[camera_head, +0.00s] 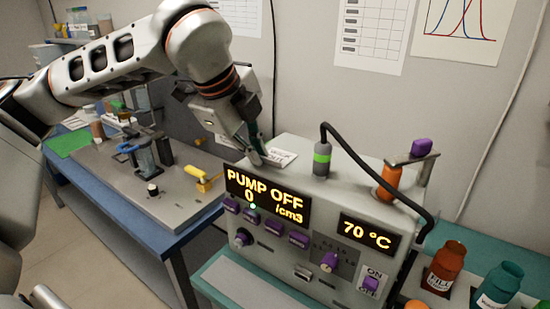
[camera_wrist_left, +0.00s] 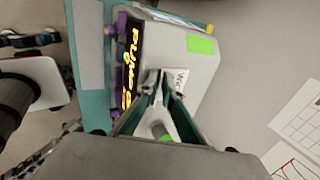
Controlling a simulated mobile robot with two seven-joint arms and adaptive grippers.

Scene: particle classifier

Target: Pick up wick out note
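The wick out note is a small white paper with dark writing (camera_head: 281,157). It lies on top of the grey classifier box, towards its back left; it also shows in the left wrist view (camera_wrist_left: 182,79). My left gripper (camera_head: 258,155) points down at the top of the box, right at the note's left side. In the left wrist view its two fingertips (camera_wrist_left: 157,86) are close together beside the note. I cannot tell whether they pinch its edge. My right gripper is not in view.
The classifier box (camera_head: 300,210) shows "PUMP OFF" and "70 °C". A grey cylinder with a green band (camera_head: 321,158) and cable, and an orange bottle (camera_head: 389,182), stand on it. Red and teal bottles stand at right. A blue table (camera_head: 150,235) with apparatus is at left.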

